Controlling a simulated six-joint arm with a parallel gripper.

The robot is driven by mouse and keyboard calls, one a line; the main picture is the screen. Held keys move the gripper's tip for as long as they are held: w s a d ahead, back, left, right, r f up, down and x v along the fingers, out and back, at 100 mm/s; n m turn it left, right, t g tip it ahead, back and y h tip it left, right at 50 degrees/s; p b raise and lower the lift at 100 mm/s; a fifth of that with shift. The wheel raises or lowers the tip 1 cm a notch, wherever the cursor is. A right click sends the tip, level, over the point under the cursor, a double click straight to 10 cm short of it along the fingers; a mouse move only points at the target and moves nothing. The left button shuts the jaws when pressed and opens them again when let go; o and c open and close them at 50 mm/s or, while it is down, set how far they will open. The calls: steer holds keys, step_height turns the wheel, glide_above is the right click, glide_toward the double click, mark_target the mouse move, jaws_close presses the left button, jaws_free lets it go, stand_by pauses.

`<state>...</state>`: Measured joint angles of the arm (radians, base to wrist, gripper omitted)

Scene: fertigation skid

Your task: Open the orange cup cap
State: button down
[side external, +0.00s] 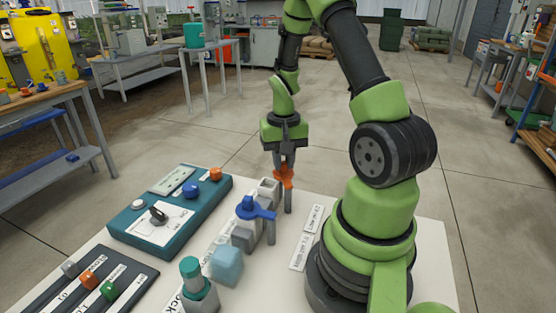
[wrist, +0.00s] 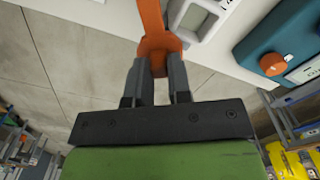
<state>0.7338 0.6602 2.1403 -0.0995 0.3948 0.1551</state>
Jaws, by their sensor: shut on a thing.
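The orange cup cap (side external: 284,176) sits on top of a slim grey post at the back end of a row of fittings on the white table. In the wrist view the orange cap (wrist: 156,45) lies between my fingertips, with an orange arm running up out of the picture. My gripper (side external: 284,160) points down over it from above and is shut on it. In the wrist view my gripper (wrist: 160,68) has both fingers against the orange part. The far side of the cap is hidden.
A blue-handled fitting (side external: 256,208) stands just in front of the orange cap. A teal control box (side external: 170,212) with knobs is at left. A light-blue block (side external: 226,264), a green-capped cylinder (side external: 192,275) and a dark slider panel (side external: 95,283) are nearer. White labels (side external: 307,237) lie at right.

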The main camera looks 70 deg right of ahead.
steer(key=m, duration=0.1)
steer(key=s+m, duration=0.1)
steer(key=m, duration=0.1)
steer(key=shift+s+d+m, duration=0.2)
steer(key=shift+d+m, duration=0.1)
steer(key=shift+d, duration=0.05)
steer(key=shift+s+m, duration=0.4)
steer(key=shift+m, duration=0.5)
steer(key=shift+s+m, duration=0.35)
steer(key=shift+m, duration=0.55)
steer(key=c, duration=1)
jaws_free()
steer(key=shift+c, duration=0.2)
steer(key=shift+r, duration=0.1)
step_height(320, 180, up, 10)
